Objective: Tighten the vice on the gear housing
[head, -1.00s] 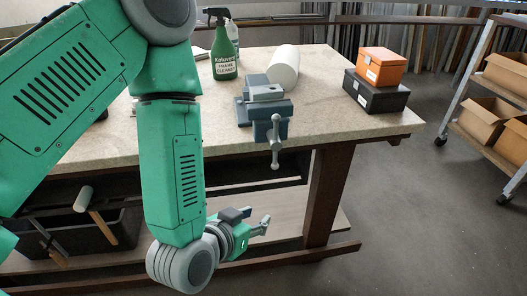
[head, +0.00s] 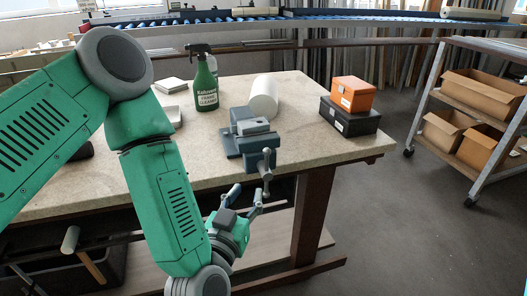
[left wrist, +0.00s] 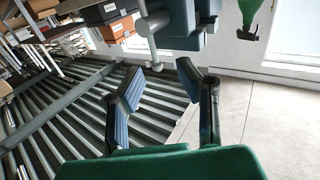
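The blue-grey vice (head: 240,148) stands at the front edge of the workbench. Its handle with a crossbar (head: 267,168) hangs past the edge. A light grey block (head: 252,127) sits at the vice's jaws; I cannot tell whether it is the gear housing. My left gripper (head: 247,192) is below and slightly left of the handle, apart from it, open and empty. In the left wrist view, the vice (left wrist: 188,22) and its handle (left wrist: 152,28) show at the top, beyond the spread fingers (left wrist: 168,70). My right gripper is not in view.
On the workbench (head: 300,150) stand a green spray bottle (head: 205,85), a white roll (head: 264,97), and an orange box (head: 352,93) on a black box (head: 350,118). A shelf trolley (head: 435,95) with cardboard boxes stands right. Floor in front is clear.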

